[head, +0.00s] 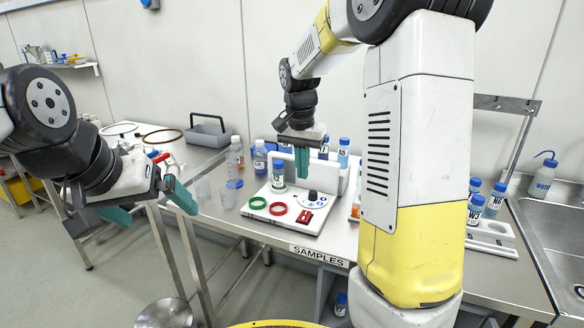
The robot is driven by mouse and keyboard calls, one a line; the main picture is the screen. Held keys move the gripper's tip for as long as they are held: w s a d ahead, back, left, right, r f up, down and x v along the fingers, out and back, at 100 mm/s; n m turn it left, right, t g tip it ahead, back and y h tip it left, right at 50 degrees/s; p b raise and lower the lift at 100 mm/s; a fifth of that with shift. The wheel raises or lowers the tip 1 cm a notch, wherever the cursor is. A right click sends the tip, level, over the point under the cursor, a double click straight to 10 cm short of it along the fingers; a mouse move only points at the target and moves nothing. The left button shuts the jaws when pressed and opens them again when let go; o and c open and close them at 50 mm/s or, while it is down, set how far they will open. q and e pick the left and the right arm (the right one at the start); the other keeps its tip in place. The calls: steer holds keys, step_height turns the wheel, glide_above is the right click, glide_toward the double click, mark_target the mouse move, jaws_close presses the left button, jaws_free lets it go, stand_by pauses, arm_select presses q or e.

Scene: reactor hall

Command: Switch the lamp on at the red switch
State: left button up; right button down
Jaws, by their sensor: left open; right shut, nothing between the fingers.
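A white device (265,205) stands on the steel bench, with a green ring, a red ring, a dark knob and a red switch (305,216) near its front right corner. A smaller red part shows just behind the switch. I cannot tell the switch's position, and I cannot make out a lit lamp. My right gripper (302,174) points down above the back of the device, shut and empty, apart from the switch. My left gripper (157,212) is open and empty, left of the bench's front edge and well away from the device.
A labelled vial (278,178) stands at the device's back left. Several blue-capped bottles stand behind it and in a white rack (492,232) at the right. A sink (560,215) is at the far right.

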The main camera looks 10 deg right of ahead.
mark_target(307, 212)
steer(key=shift+w+d, duration=0.45)
steer(key=shift+w, duration=0.2)
steer(key=f, duration=0.4)
steer(key=w+d+f, duration=0.1)
steer(key=f, duration=0.8)
steer(key=shift+w+d+f, duration=0.15)
steer(key=shift+w+f, duration=0.25)
